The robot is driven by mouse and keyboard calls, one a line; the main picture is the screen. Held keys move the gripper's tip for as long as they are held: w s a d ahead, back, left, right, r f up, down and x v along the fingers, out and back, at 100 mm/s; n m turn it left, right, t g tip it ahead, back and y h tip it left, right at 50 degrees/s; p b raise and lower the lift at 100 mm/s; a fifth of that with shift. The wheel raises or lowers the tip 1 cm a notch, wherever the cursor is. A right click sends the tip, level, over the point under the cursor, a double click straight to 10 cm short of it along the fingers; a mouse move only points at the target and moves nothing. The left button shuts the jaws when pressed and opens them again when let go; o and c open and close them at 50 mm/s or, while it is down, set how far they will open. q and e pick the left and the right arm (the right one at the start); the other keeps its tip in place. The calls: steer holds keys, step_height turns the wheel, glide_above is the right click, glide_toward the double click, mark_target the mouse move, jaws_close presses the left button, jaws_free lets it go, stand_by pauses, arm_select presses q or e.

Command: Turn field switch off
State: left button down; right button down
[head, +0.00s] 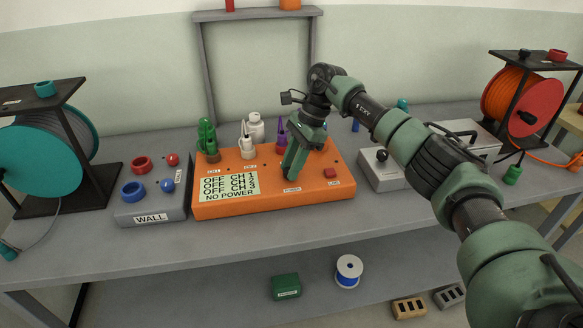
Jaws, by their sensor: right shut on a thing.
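My right gripper (291,170) reaches down from the right onto the top of the orange control box (260,204). It is shut on a small control just behind a label that seems to read POWER, and its fingers hide that control. The box's display (228,187) reads OFF CH 1, OFF CH 2, OFF CH 3, NO POWER. A red button (330,173) sits to the right of my fingers. I cannot make out a switch marked FIELD. My left gripper is not in view.
A grey WALL box (152,213) with red and blue connectors stands to the left. A grey box with a black knob (382,156) stands to the right. Green, white and purple plugs line the orange box's back. Cable reels stand at both ends. The front bench strip is clear.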

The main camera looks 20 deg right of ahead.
stand_by(0.4)
steer(key=c, duration=1.1)
jaws_free()
steer(key=v, duration=0.7)
steer(key=shift+r+b, duration=0.4)
steer(key=shift+w+d, duration=0.1)
steer(key=shift+d, duration=0.05)
